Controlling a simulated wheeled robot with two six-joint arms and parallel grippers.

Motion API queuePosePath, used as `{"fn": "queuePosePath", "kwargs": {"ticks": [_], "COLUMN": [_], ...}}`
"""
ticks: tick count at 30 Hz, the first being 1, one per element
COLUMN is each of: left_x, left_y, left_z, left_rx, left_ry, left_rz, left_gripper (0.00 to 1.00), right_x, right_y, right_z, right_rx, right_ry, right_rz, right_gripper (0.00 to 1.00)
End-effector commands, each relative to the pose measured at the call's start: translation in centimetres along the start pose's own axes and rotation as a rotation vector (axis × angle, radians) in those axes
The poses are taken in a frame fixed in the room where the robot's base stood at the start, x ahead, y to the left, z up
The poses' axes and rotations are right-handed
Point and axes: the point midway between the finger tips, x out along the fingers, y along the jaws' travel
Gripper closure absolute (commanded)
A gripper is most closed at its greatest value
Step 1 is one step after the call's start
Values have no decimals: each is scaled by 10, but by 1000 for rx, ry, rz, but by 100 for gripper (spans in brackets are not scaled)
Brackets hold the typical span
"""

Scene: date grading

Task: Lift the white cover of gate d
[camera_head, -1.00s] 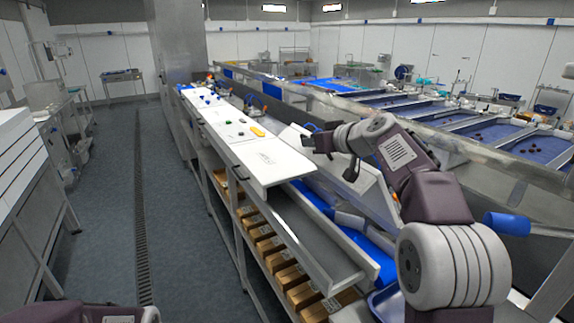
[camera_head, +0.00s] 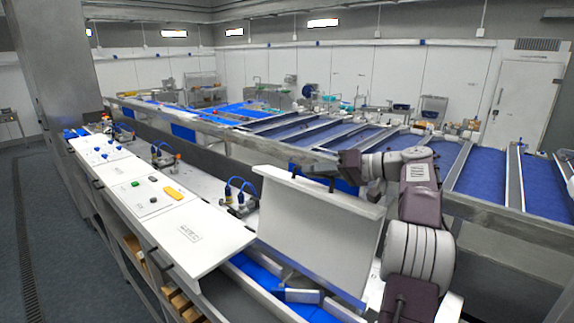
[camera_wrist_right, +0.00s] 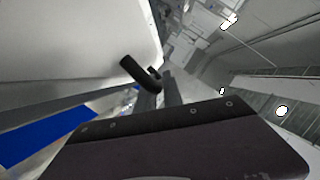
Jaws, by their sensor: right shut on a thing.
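The white cover (camera_head: 318,222) stands raised and tilted in the head view, right of the white panels. Blue shows under its lower edge. My right gripper (camera_head: 318,169) is at the cover's upper edge, its arm coming in from the right. In the right wrist view, the dark fingers (camera_wrist_right: 159,88) are shut on a black handle (camera_wrist_right: 138,73) beside the white surface of the cover (camera_wrist_right: 70,35). The exact grip is partly hidden by the gripper body. I cannot read a gate letter on the cover. My left gripper is out of view.
A white panel (camera_head: 205,232) with a yellow piece (camera_head: 173,193) and small buttons lies left of the cover. Blue-tubed fittings (camera_head: 236,200) stand between them. A metal rail (camera_head: 480,205) and blue-floored trays (camera_head: 482,174) run behind. Boxes sit on a shelf below.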

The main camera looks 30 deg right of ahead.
Motion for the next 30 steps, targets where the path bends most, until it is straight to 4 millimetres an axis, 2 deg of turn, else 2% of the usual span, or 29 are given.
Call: {"fn": "queuePosePath", "kwargs": {"ticks": [1, 3, 9, 16, 26, 27, 28, 30], "left_x": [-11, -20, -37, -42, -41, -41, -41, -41], "left_y": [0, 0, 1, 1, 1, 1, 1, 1], "left_z": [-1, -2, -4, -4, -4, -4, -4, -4], "left_rx": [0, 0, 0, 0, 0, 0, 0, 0], "left_ry": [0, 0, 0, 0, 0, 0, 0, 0], "left_rz": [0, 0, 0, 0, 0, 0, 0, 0], "left_gripper": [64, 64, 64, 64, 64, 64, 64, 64], "right_x": [-6, -10, -14, -15, -14, -14, -14, -14], "right_y": [5, 11, 28, 36, 37, 37, 37, 37], "right_z": [-3, -6, -14, -16, -15, -15, -15, -15], "right_rx": [23, 34, 35, 32, 31, 32, 31, 31], "right_ry": [-7, -9, -12, -12, -13, -13, -13, -12], "right_rz": [-4, -9, -11, -11, -11, -11, -11, -11], "right_gripper": [100, 100, 100, 100, 100, 86, 80, 80]}}
